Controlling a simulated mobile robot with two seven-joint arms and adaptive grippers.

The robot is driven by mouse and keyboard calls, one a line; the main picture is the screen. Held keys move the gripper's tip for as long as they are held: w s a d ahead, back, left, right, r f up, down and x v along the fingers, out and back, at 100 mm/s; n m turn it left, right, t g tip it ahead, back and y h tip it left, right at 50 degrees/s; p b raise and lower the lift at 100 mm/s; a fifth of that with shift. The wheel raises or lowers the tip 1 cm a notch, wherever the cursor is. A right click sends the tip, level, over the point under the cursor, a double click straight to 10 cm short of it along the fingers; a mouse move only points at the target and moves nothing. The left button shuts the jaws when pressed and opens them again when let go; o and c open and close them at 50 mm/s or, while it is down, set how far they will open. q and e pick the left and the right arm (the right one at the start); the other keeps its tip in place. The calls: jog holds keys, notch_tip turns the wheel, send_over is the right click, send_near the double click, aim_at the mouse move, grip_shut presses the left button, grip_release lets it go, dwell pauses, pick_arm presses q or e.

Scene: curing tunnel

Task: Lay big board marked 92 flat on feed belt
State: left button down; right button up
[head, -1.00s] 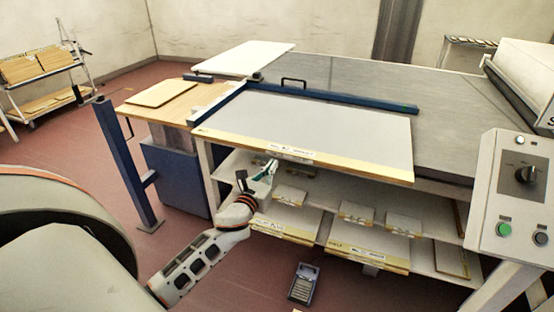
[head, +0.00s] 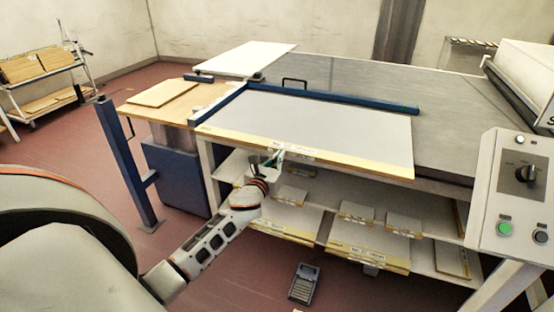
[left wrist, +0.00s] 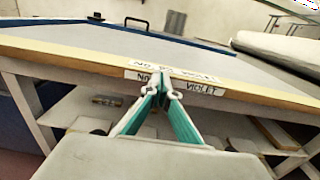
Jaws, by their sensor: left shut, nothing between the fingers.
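A big grey board (head: 330,122) with a yellowish front edge lies flat on top of the rack at the near side of a blue rail; it also fills the upper left wrist view (left wrist: 110,42). A white label (head: 292,149) is on its front edge; I cannot read the number surely. The wide grey feed belt surface (head: 380,83) lies beyond the rail. My left gripper (head: 279,155) is at the board's front edge by the label, its teal fingers shut and empty, also in the left wrist view (left wrist: 160,84). I cannot tell whether the tips touch the edge. My right gripper is out of view.
The blue rail (head: 345,99) runs between board and belt. Smaller boards (head: 375,240) lie on the rack shelves below. A control box (head: 517,185) stands at right, a wooden table (head: 190,100) at left. A handheld device (head: 304,284) is on the floor.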

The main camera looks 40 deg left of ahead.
aim_at(286, 144)
pick_arm(q)
jog(key=b+x, duration=0.1)
jog(key=x, duration=0.4)
jog(key=shift+w+a+r, duration=0.1)
jog(key=shift+w+a, duration=0.1)
jog(key=shift+w+r, duration=0.15)
jog(key=shift+w, duration=0.45)
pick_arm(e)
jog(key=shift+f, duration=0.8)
pick_arm(q)
jog(key=shift+a, duration=0.1)
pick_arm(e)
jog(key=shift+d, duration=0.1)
